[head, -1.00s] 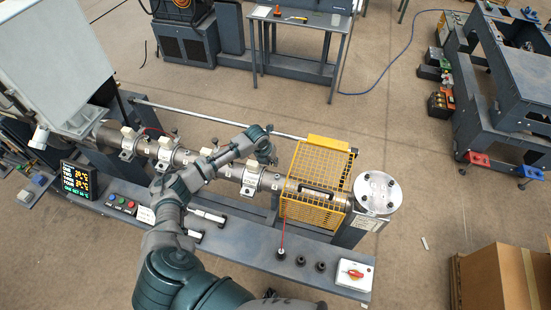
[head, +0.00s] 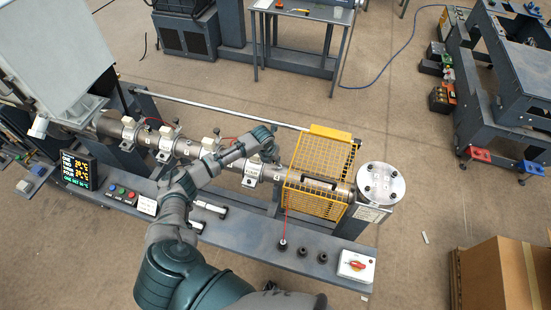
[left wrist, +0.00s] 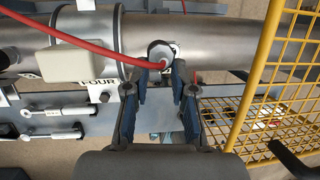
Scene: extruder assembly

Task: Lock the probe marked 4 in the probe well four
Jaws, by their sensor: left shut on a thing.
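My left gripper (head: 270,150) is over the metal barrel, between the clamp band with the white block and the yellow cage. In the left wrist view its blue-padded fingers (left wrist: 161,88) are closed on the probe (left wrist: 162,52), a round grey end with a red cable. A white tag, apparently reading 4, is partly hidden beside it. The probe is at the barrel's lower edge in that view. The label FOUR (left wrist: 98,82) hangs to its left. The opening of well four cannot be made out, so I cannot tell if the probe is seated. My right gripper is out of view.
The yellow mesh cage (head: 318,170) stands close right of the gripper. A red cable (left wrist: 75,38) crosses the barrel. Several black fittings (head: 303,251) and a red rotary switch (head: 356,265) sit on the bench front. A lit display (head: 78,171) is at left.

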